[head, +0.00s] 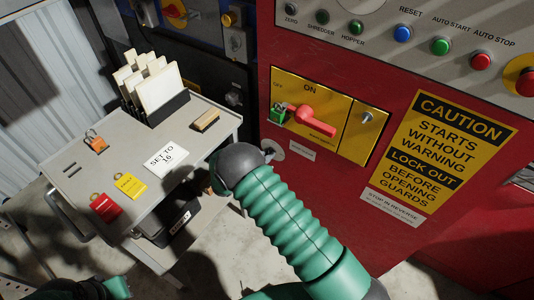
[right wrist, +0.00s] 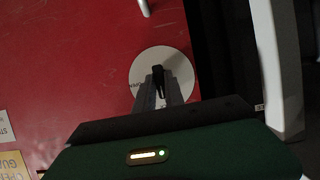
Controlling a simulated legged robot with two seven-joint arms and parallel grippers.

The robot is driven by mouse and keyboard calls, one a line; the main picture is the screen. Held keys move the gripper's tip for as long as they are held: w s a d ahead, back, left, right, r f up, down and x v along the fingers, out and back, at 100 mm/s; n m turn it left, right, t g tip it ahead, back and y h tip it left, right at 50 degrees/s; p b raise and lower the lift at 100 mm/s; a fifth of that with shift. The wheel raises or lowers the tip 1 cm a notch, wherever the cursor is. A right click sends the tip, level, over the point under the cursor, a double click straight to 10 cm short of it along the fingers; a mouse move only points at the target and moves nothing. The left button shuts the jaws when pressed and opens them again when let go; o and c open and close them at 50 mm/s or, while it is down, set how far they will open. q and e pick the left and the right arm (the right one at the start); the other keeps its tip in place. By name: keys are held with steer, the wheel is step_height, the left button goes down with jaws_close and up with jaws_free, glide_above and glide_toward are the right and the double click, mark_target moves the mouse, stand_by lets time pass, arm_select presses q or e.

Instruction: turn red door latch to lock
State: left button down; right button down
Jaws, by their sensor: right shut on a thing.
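The door latch is a dark lever (right wrist: 158,72) on a pale round plate (right wrist: 177,60), set in a red panel in the right wrist view. My right gripper (right wrist: 160,92) is shut on the lever, with a narrow finger on each side of it. My right arm hides the lever and fingertips there.
A red rotary handle (head: 314,120) with a green padlock (head: 278,115) sits on a yellow panel (head: 352,146) above the latch. Left of the machine stands a grey cart (head: 115,160) with tags, an orange padlock (head: 95,143) and a card holder (head: 168,109).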

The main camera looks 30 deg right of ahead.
stand_by(0.4)
steer(key=c, duration=1.4)
jaws_free()
steer(key=shift+w+f, duration=0.1)
steer(key=shift+c, duration=0.2)
steer(key=p+v, duration=0.2)
steer(key=v, duration=1.5)
steer(key=shift+f, duration=0.15)
